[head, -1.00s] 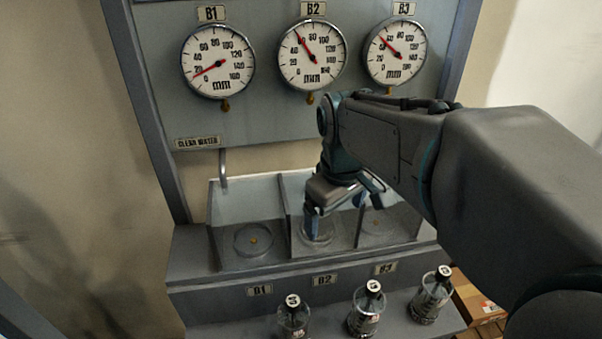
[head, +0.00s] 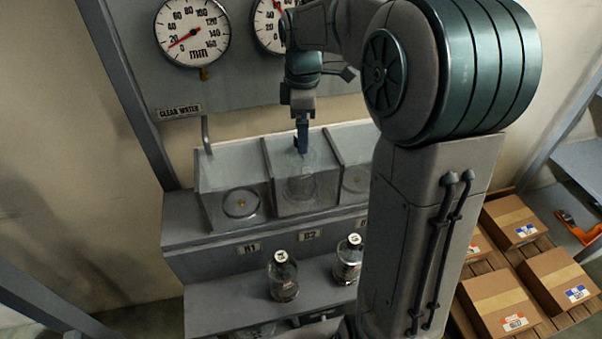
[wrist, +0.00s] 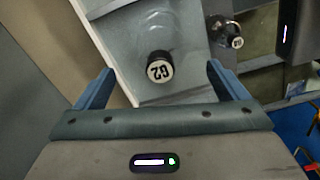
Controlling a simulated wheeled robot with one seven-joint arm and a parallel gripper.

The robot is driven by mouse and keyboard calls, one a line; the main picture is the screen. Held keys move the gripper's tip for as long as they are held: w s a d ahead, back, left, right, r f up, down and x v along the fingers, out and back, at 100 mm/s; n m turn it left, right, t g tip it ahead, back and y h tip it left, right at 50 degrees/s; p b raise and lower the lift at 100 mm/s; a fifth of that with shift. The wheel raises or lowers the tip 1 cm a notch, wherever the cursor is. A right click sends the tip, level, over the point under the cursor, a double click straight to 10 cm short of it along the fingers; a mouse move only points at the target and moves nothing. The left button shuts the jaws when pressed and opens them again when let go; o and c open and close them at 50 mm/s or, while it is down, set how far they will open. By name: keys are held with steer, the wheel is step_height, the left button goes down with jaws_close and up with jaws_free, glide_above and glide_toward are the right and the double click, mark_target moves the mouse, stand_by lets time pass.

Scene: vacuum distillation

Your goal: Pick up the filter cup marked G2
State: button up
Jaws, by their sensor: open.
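The filter cup marked G2 (wrist: 160,67) shows in the wrist view as a black knob with a white disc, its G2 mark upside down, on a clear body. In the head view a faint clear cup (head: 302,186) stands in the middle compartment, above the B2 plate. My gripper (head: 302,138) is over this compartment, pointing down. In the wrist view the two blue fingers of my gripper (wrist: 159,68) are spread, with the knob between their tips in the picture. I see no contact; the height gap is unclear. The gripper hides the knob in the head view.
The left compartment holds a round disc (head: 241,203). Clear bottles stand on the lower shelf, one at left (head: 283,277) and one at right (head: 348,259). Gauges (head: 192,33) are on the panel behind. Boxes (head: 501,303) lie at right.

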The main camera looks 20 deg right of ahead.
mark_target(301, 166)
steer(key=shift+a+f+p, duration=0.15)
steer(key=shift+f+p, duration=0.1)
steer(key=shift+f, duration=1.35)
steer(key=shift+a+f+p, duration=0.1)
steer(key=shift+f+p, duration=0.15)
steer(key=shift+f, duration=1.3)
steer(key=shift+c, duration=0.3)
steer(key=c, duration=1.5)
steer(key=shift+w, duration=0.1)
jaws_close()
steer(key=shift+r, duration=0.2)
